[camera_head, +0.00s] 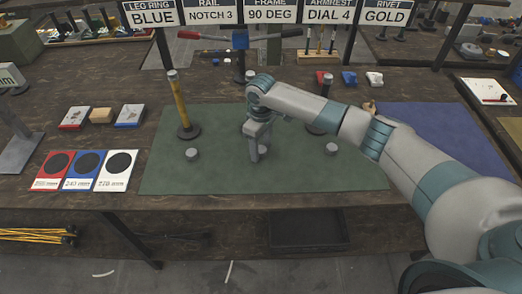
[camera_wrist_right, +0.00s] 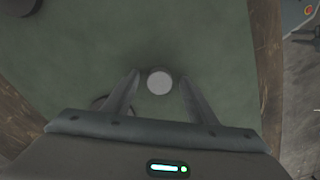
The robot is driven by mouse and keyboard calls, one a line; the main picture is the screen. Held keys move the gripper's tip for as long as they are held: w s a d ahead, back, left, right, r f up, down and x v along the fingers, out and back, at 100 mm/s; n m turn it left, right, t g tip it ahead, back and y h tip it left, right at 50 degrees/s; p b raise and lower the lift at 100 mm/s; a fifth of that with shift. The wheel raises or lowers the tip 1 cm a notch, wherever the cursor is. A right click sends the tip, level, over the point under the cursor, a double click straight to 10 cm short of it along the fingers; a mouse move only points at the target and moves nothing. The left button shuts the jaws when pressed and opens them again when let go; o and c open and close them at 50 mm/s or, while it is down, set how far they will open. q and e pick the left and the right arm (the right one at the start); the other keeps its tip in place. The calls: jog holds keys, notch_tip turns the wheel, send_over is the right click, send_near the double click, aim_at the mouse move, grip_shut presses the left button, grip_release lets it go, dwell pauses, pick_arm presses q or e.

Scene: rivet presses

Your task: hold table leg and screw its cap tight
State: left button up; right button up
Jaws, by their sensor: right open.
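A yellow table leg (camera_head: 180,105) with a grey top stands upright in a dark round base at the left of the green mat (camera_head: 215,178). A grey round cap (camera_head: 191,153) is at the mat's front left and another grey cap (camera_head: 331,148) at its right. My right gripper (camera_head: 256,157) points down at the middle of the mat. In the right wrist view it is open, and a pale round cap (camera_wrist_right: 160,82) shows between its fingers (camera_wrist_right: 160,95); I cannot tell whether they touch it. My left gripper is out of view.
Red, blue and white cards (camera_head: 86,171) lie left of the mat; small blocks (camera_head: 101,116) lie behind them. A blue mat (camera_head: 440,135) is at the right, partly behind my right arm. Signs (camera_head: 270,13) stand at the back.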

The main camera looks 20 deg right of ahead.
aim_at(261, 149)
jog(key=c, duration=1.1)
jog(key=shift+r, duration=0.15)
